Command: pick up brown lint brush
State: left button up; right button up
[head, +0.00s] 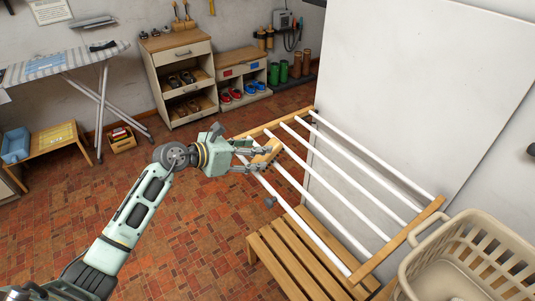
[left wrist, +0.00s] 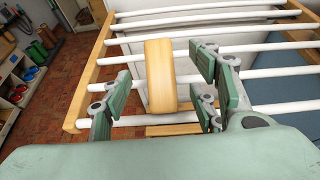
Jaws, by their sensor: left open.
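The brown lint brush (head: 268,150), a light-brown oblong piece, lies across the white rods of the drying rack (head: 372,274) near its far left end. My left gripper (head: 258,157) is open at the brush, with fingers on either side of it. In the left wrist view the brush (left wrist: 160,72) stands lengthwise between the spread fingers of the left gripper (left wrist: 155,95). A gap shows between the brush and the fingers on both sides. The brush's underside is hidden. My right gripper is not in view.
A slatted wooden bench (head: 290,262) is below the rack. A beige laundry basket (head: 480,262) stands at the right. A white panel (head: 420,90) rises behind the rack. Shoe shelves (head: 180,75) and an ironing board (head: 75,62) are at the back. The tiled floor at left is mostly clear.

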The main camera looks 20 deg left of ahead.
pick_arm(q)
jog(key=p+x, duration=0.2)
jog(key=x, duration=0.3)
jog(key=shift+w+d, duration=0.1)
jog(key=shift+w+d+f, duration=0.2)
jog(key=shift+w+f, duration=0.05)
jog(key=shift+f, duration=0.05)
jog(key=shift+c, duration=0.2)
jog(key=c, duration=1.2)
jog(key=shift+r, duration=0.15)
jog(key=shift+c, duration=0.2)
notch_tip(320, 180, up, 4)
jog(key=shift+r+b, duration=0.1)
jog(key=shift+b, duration=0.6)
jog(key=s+d+r+b, duration=0.2)
jog(key=s+d+r, duration=0.4)
jog(key=s, duration=0.3)
jog(key=shift+d+r, duration=0.35)
jog(key=shift+d, duration=0.35)
